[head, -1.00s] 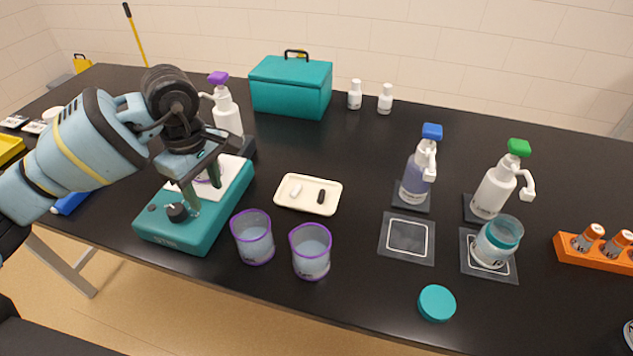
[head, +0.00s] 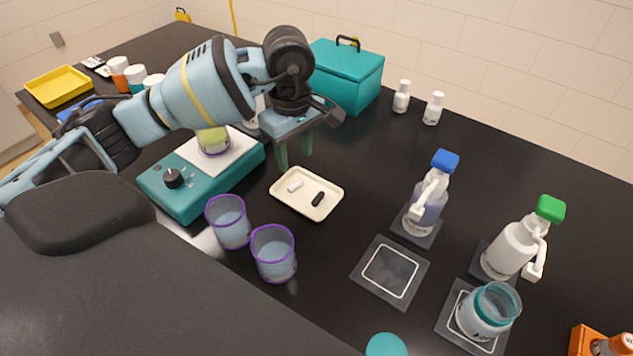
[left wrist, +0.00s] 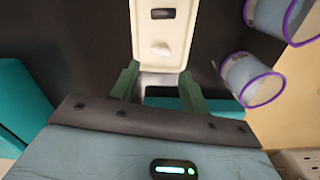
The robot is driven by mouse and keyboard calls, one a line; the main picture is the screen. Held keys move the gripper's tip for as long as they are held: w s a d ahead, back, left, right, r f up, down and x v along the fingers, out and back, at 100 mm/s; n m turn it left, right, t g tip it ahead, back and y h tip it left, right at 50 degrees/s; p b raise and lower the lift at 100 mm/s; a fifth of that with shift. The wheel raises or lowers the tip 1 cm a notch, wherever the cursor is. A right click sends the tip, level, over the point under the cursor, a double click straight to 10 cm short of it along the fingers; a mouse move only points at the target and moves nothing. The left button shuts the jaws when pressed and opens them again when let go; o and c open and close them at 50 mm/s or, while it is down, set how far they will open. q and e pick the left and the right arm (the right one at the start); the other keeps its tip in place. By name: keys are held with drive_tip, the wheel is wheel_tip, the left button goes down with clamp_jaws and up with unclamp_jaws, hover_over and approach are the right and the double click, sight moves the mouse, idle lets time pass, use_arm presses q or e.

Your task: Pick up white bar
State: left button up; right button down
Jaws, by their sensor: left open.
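A small white bar (head: 295,186) lies in a cream tray (head: 331,182), to the left of a black bar (head: 318,199). My left gripper (head: 294,163) points down with its green fingers apart and empty, just behind the tray and above table height. In the left wrist view, the white bar (left wrist: 161,49) lies in the near end of the tray (left wrist: 147,78), ahead of the open left gripper (left wrist: 157,80), and the black bar (left wrist: 162,13) is beyond it. My right gripper is in neither view.
Two purple-rimmed beakers (head: 275,253) stand in front of the tray. A teal stirrer base (head: 195,195) with a beaker on its white plate is at left. A teal box (head: 347,79) stands behind. Blue-topped (head: 428,197) and green-topped pump bottles (head: 519,244) stand to the right.

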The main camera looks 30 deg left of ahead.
sight(296, 185)
use_arm(q)
drive_tip(key=shift+w+d, duration=0.1)
drive_tip(key=shift+d, duration=0.05)
drive_tip(key=shift+f, duration=0.5)
drive_tip(key=shift+s+f+p, duration=0.15)
drive_tip(key=shift+f+p, duration=0.05)
drive_tip(key=shift+f, duration=1.55)
drive_tip(key=shift+s+f+p, duration=0.1)
drive_tip(key=shift+f+p, duration=0.05)
drive_tip(key=shift+f, duration=1.55)
drive_tip(key=c, duration=0.7)
